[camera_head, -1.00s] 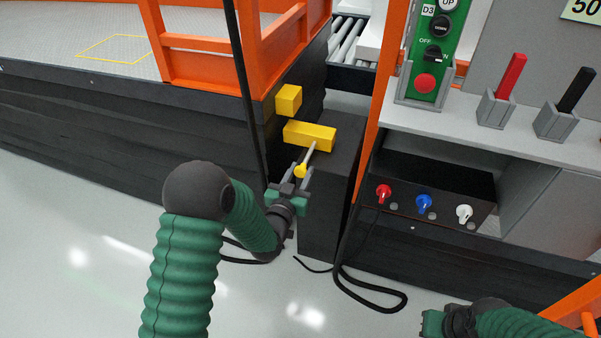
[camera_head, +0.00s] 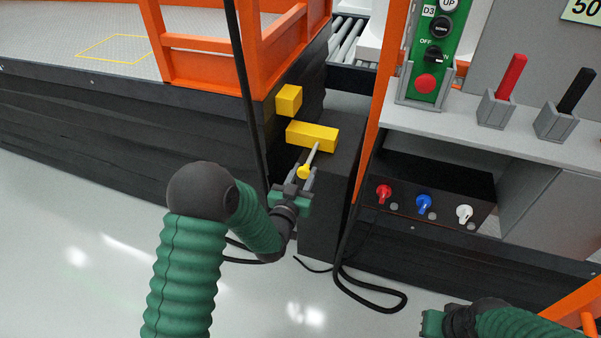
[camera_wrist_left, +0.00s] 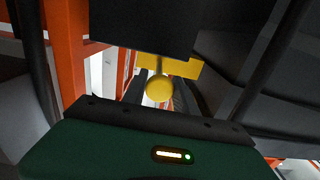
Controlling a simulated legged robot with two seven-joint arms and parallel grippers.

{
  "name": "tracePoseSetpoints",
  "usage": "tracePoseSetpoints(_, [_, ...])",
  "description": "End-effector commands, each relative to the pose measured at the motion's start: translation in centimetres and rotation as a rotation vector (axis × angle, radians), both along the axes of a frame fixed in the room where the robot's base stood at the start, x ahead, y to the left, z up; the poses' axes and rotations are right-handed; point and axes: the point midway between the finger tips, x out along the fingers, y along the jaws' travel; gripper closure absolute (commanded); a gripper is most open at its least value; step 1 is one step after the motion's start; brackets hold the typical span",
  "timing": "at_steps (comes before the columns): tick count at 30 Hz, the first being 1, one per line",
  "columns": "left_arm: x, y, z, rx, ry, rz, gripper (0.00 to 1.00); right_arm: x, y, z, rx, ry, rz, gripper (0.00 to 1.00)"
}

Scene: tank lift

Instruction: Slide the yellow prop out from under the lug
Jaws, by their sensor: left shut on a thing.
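The yellow prop (camera_head: 312,136) is a bar lying on top of the dark pedestal, with a grey rod and a round yellow knob (camera_head: 303,172) toward me. The yellow lug (camera_head: 289,98) sticks out from the dark side of the lift, up and left of the prop in the head view. A gap shows between them there. My left gripper (camera_head: 300,178) is shut on the prop's handle at the knob. The left wrist view shows the knob (camera_wrist_left: 158,89) with part of the bar (camera_wrist_left: 183,67) behind it. My right gripper (camera_head: 432,323) is at the bottom right, away from the prop; its fingers are not clear.
The dark pedestal (camera_head: 330,182) stands between the lift side and an orange post (camera_head: 376,95). A black box with red, blue and white knobs (camera_head: 424,203) is to the right. A black cable (camera_head: 372,303) loops on the floor. A thin black pole (camera_head: 250,100) rises left of the lug.

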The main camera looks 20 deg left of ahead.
Motion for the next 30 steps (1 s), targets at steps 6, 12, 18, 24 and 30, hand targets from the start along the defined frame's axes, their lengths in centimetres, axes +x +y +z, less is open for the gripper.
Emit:
tracePoseSetpoints(6, [-0.2, -5.3, 0.0, -0.003, 0.001, -0.013, 1.0, 0.0, 0.0, 0.4, 0.0, 0.0, 0.0, 1.0])
tracePoseSetpoints(12, [-0.3, -7.2, -0.1, -0.002, 0.003, -0.01, 1.0, 0.0, 0.0, 0.5, 0.0, 0.0, 0.0, 1.0])
tracePoseSetpoints(18, [-0.3, -7.4, -0.1, -0.003, 0.003, -0.013, 1.0, 0.0, 0.0, 0.5, 0.0, 0.0, 0.0, 1.0])
tracePoseSetpoints(24, [-0.3, -7.3, -0.1, -0.003, 0.003, -0.012, 0.46, 0.0, 0.0, 0.5, 0.0, 0.0, 0.0, 1.0])
tracePoseSetpoints(30, [-0.3, -7.1, 0.0, -0.002, 0.002, -0.009, 0.45, 0.0, 0.0, 0.5, 0.0, 0.0, 0.0, 1.0])
